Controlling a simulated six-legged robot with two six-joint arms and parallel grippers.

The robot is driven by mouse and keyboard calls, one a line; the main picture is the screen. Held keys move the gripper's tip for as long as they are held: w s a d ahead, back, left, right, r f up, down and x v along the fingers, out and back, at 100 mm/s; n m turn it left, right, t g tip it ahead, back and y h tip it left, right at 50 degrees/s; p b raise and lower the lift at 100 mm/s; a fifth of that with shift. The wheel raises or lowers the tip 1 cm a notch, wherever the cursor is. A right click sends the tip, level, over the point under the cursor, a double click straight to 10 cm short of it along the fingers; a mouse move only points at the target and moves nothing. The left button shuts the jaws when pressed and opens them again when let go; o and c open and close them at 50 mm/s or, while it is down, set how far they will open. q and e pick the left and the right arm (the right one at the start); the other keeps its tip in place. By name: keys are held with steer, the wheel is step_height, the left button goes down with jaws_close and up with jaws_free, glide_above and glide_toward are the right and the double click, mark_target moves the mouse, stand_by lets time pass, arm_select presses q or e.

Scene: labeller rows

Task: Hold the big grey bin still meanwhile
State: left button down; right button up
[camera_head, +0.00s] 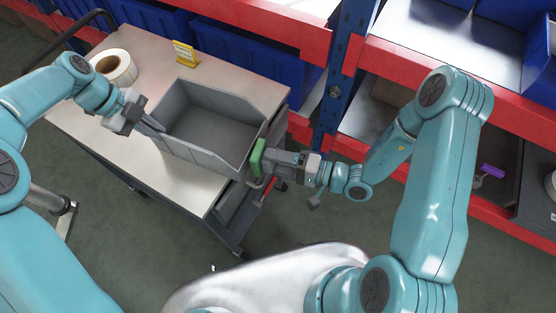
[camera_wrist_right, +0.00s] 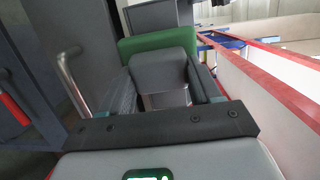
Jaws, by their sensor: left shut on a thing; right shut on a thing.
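The big grey bin (camera_head: 192,152) stands open and empty on the cart top. My left gripper (camera_head: 155,126) is shut on the bin's left rim. My right gripper (camera_head: 272,158) is at the bin's right end, shut on a green piece (camera_head: 257,155) that looks like a flat plate against the bin's end. In the right wrist view the green piece (camera_wrist_right: 158,42) shows behind the gripper's fingers (camera_wrist_right: 165,80), with a grey wall, likely the bin's (camera_wrist_right: 160,16), beyond it. Whether the green piece touches the bin is hard to tell.
The cart (camera_head: 110,120) carries a roll of white labels (camera_head: 113,66) and a small yellow sign (camera_head: 184,53). A red and blue rack with blue bins (camera_head: 235,50) stands behind. A purple object (camera_head: 492,171) lies on the lower shelf at right.

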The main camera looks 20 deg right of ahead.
steer(key=shift+w+a, duration=0.2)
steer(key=shift+a, duration=0.05)
steer(key=shift+w+d, duration=1.15)
steer(key=shift+w, duration=0.25)
steer(key=shift+s+a, duration=1.25)
steer(key=shift+s, duration=0.15)
steer(key=v, duration=0.7)
steer(key=shift+s+a+f, duration=0.2)
steer(key=shift+s+f, duration=0.05)
steer(key=shift+w, duration=0.15)
